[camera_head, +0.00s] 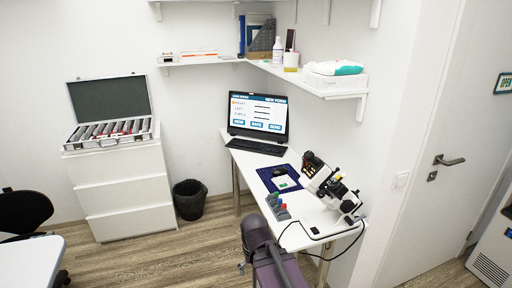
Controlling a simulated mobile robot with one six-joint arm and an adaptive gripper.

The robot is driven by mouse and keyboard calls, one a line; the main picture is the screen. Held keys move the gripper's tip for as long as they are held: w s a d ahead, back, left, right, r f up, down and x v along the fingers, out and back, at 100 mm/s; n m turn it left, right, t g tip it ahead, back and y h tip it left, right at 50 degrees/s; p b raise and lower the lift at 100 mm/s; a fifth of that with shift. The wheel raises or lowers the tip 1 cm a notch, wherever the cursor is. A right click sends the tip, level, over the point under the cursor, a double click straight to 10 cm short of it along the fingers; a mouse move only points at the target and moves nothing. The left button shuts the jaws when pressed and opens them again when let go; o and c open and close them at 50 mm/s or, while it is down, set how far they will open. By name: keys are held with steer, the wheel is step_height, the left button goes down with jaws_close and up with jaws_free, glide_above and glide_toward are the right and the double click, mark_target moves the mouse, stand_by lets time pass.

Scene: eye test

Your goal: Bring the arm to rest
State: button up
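I make out no gripper fingers in the head view, so whether my gripper is open or shut does not show. A dark, purplish rounded form (262,250) rises from the bottom edge in front of the white desk. I cannot tell whether it is part of my arm or a seat. The white desk (250,172) stands along the right wall.
The desk holds a monitor (258,115), keyboard (257,146), blue mat (269,179) and white instrument (335,188). A black bin (189,199) stands beside a white drawer unit (122,190) bearing an open case (110,107). A door (425,150) is at right. Wooden floor (175,255) is clear at centre-left.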

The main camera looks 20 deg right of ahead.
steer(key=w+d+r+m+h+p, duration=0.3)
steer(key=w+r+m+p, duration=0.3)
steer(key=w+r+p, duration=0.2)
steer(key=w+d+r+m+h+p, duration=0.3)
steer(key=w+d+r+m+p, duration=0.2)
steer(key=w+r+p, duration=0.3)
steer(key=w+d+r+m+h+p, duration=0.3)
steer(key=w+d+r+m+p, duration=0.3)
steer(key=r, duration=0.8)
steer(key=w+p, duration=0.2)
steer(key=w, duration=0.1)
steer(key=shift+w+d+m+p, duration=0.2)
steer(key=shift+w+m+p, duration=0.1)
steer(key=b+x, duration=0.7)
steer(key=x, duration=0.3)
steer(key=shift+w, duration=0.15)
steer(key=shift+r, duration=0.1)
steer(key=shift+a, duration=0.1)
